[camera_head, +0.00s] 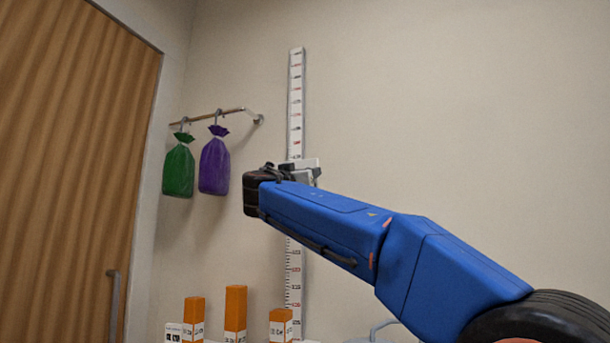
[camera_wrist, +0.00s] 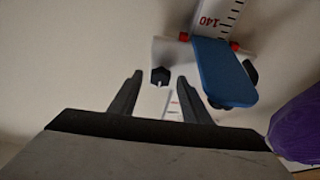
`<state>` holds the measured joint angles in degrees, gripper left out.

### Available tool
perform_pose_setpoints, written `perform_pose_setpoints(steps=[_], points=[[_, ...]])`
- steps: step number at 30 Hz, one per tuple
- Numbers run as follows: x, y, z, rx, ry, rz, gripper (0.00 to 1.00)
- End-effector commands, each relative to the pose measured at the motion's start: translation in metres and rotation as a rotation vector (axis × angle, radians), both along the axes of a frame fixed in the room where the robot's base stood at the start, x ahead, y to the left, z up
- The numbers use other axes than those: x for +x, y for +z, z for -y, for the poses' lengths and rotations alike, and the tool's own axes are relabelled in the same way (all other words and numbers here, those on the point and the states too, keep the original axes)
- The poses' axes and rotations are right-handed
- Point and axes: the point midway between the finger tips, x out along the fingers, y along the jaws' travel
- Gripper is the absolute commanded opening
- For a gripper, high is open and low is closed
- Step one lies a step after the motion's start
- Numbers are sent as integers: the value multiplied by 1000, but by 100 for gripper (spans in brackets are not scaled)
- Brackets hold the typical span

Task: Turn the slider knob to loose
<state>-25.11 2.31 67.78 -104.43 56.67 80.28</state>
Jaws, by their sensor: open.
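A small black slider knob (camera_wrist: 160,76) sits at the left end of the pale slider (camera_wrist: 168,50) in the wrist view. The slider is on the white height scale (camera_wrist: 214,16), near its 140 mark, and has a blue paddle (camera_wrist: 222,72) on it. My gripper (camera_wrist: 160,77) is open, its two dark fingers apart, with the knob between the fingertips in the picture. A gap shows on both sides; I cannot tell the depth. In the head view the tall scale (camera_head: 295,100) stands against the wall, and my arm hides most of the slider area.
A green bag (camera_head: 178,170) and a purple bag (camera_head: 214,165) hang from a wall rail (camera_head: 207,117) left of the scale. The purple bag (camera_wrist: 300,130) is close at the right in the wrist view. Orange boxes (camera_head: 235,310) stand below. A wooden door (camera_head: 70,170) is at left.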

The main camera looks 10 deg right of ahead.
Motion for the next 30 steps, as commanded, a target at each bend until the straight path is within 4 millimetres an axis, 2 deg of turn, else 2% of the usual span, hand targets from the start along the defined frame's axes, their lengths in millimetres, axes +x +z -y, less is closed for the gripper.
perform_pose_setpoints(steps=[7,8,12,13,23,30], points=[[1,0,0,0,0,0,43],[1,0,0,0,0,0,41],[1,0,0,0,0,0,8],[1,0,0,0,0,0,2],[0,0,0,-26,1,-19,2],[-1,1,2,-128,1,-93,2]])
